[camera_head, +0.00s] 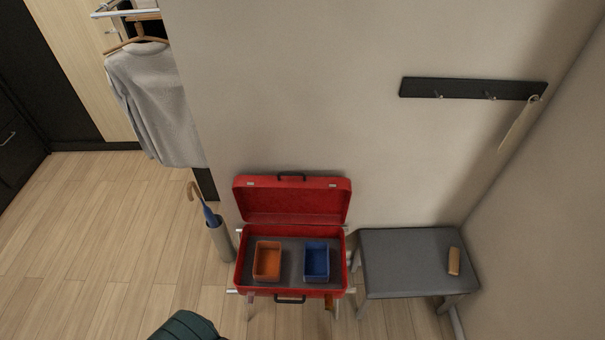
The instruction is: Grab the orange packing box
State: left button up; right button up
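The orange packing box (267,261) is a small open-topped box. It sits inside the open red suitcase (240,268), on the left side of its grey bottom. A similar blue box (316,262) sits to its right, with a gap between them. The suitcase lid stands up at the back, against or near the wall. Neither of my grippers shows in the head view.
The suitcase rests on a light-coloured rack with thin legs. A grey bench (410,262) with a small tan object (454,261) stands to the right. An umbrella stand (221,243) is close on the left. A dark green rounded object (186,327) shows at the bottom edge. Floor is clear at left.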

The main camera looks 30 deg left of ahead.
aim_at(267, 260)
jog(key=j+u, duration=0.1)
jog(key=u, duration=0.6)
jog(key=j+u, duration=0.15)
jog(key=u, duration=0.2)
